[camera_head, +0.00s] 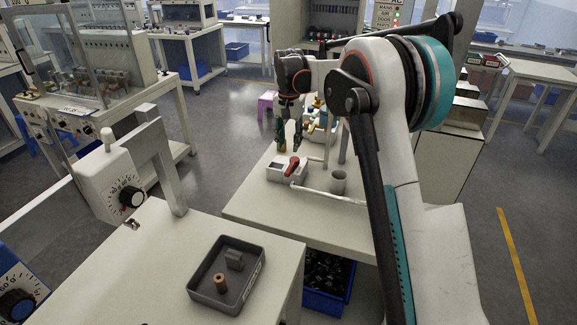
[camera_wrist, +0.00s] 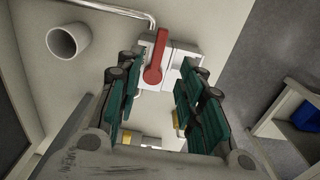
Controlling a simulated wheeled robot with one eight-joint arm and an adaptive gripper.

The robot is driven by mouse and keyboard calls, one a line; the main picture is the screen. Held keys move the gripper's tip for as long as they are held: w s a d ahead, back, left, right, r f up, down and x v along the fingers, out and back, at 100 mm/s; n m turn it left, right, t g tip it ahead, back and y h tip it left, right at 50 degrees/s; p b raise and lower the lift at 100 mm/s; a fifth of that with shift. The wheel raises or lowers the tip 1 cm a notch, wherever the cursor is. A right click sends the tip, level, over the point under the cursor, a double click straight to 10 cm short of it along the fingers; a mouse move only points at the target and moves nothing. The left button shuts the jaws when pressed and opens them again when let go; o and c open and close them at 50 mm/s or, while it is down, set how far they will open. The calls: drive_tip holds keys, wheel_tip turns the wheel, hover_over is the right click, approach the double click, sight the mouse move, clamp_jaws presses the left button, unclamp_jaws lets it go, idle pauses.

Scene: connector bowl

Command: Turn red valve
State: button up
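The red valve (camera_head: 292,165) is a red lever handle on a white block (camera_head: 275,171) on the table, with a pale pipe running from it. In the wrist view the red valve (camera_wrist: 155,60) lies ahead, between and beyond the fingertips, with the white block (camera_wrist: 182,55) behind it. My gripper (camera_head: 290,148) is above the block in the head view, pointing down. In the wrist view my gripper (camera_wrist: 152,85) has its green-padded fingers spread apart with nothing held between them. No contact with the handle shows.
A grey cup (camera_head: 338,182) stands beside the pipe (camera_head: 330,194); the cup also shows in the wrist view (camera_wrist: 68,42). Bottles (camera_head: 318,125) stand behind the valve. A dark tray (camera_head: 203,293) with small parts sits on the nearer table. The table's front left is clear.

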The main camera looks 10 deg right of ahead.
sight(289, 168)
wheel_tip(289, 168, down, 10)
drive_tip(key=b, duration=0.2)
drive_tip(key=shift+f+b, duration=0.25)
drive_tip(key=shift+b, duration=0.15)
drive_tip(key=shift+c, duration=0.6)
clamp_jaws()
